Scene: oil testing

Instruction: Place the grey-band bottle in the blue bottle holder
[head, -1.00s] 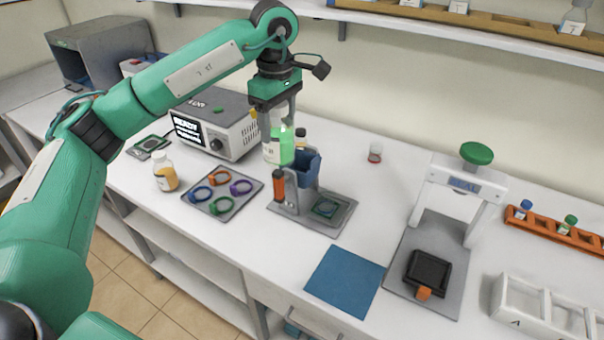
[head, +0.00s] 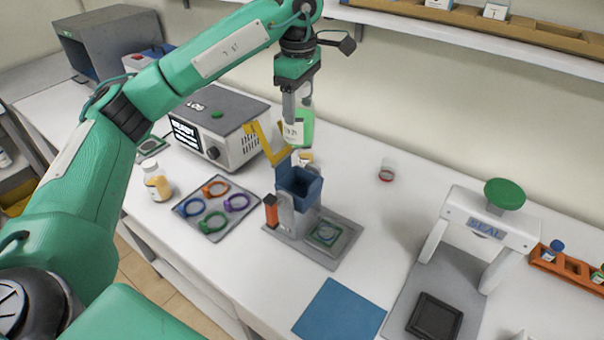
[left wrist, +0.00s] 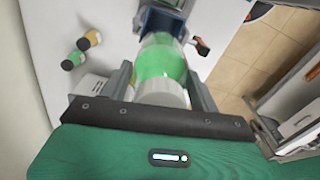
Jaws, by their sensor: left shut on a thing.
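My left gripper (head: 293,107) points down and is shut on the green bottle (head: 300,132), which has a pale label. The left wrist view shows the bottle (left wrist: 160,62) between the two fingers (left wrist: 162,82), with a pale grey-white part nearest the gripper. The blue bottle holder (head: 302,189) is an open-topped box on a grey stand. The bottle is upright above the holder, with a gap between them in the head view. The holder (left wrist: 160,20) shows just beyond the bottle in the left wrist view. My right gripper is out of view.
A yellow bent piece (head: 268,148) is close left of the bottle. The grey instrument (head: 215,128) stands behind left. A tray of coloured rings (head: 213,228), an amber bottle (head: 156,182) and a blue mat (head: 338,312) lie around.

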